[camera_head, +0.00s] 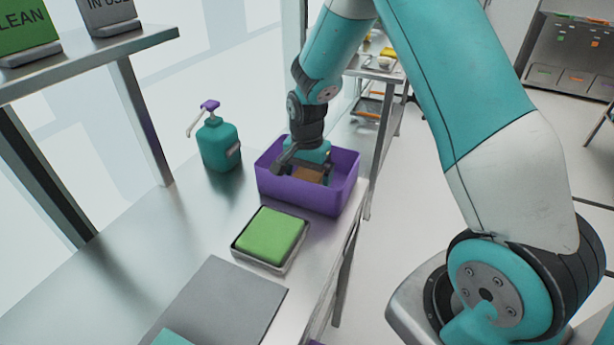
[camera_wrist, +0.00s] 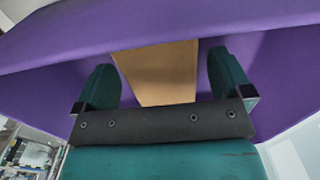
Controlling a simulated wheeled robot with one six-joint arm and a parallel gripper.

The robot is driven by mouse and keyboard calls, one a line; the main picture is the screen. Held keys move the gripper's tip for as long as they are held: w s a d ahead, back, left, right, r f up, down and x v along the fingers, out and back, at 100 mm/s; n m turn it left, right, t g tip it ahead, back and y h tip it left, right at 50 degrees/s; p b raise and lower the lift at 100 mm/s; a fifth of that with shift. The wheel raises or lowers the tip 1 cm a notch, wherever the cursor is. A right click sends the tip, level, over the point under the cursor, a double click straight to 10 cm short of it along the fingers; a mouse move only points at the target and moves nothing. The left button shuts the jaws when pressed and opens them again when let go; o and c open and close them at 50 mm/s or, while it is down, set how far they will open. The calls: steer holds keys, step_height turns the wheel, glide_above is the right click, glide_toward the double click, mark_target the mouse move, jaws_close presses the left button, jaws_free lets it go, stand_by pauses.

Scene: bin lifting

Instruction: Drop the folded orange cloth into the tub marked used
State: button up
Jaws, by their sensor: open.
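A purple tub (camera_head: 300,194) stands near the right edge of the metal bench; no marking on it is readable. My gripper (camera_head: 311,178) reaches down into the tub. A flat orange-tan piece, the folded cloth (camera_head: 308,174), shows low inside the tub beneath my gripper, partly hidden by it. In the wrist view the cloth (camera_wrist: 158,72) appears between the two spread teal fingers of my gripper (camera_wrist: 160,64), with gaps on both sides. Purple tub wall (camera_wrist: 60,45) fills the surroundings there. Whether the cloth touches the tub floor cannot be told.
A green block-like item (camera_head: 271,235) sits in a small metal tray in front of the tub. A teal pump bottle (camera_head: 218,143) stands to the left. A grey flat board (camera_head: 222,305) lies nearer. A raised shelf (camera_head: 90,55) with signs is at upper left.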

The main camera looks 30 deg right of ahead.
mark_target(307, 176)
step_height(307, 176, up, 11)
steer(key=b, duration=0.1)
steer(key=s+a+r+n+y, duration=0.1)
steer(key=s+a+r+n, duration=0.2)
steer(key=s+a+n, duration=0.2)
steer(key=s+a+r+n+y, duration=0.1)
steer(key=s+a+r+n, duration=0.2)
steer(key=s, duration=0.9)
steer(key=s+a+r+n+y, duration=0.2)
steer(key=s+a+r+n, duration=0.1)
steer(key=s+a+n, duration=0.5)
steer(key=shift+s+a+n, duration=0.15)
steer(key=shift+a+n, duration=0.15)
steer(key=shift+n, duration=0.9)
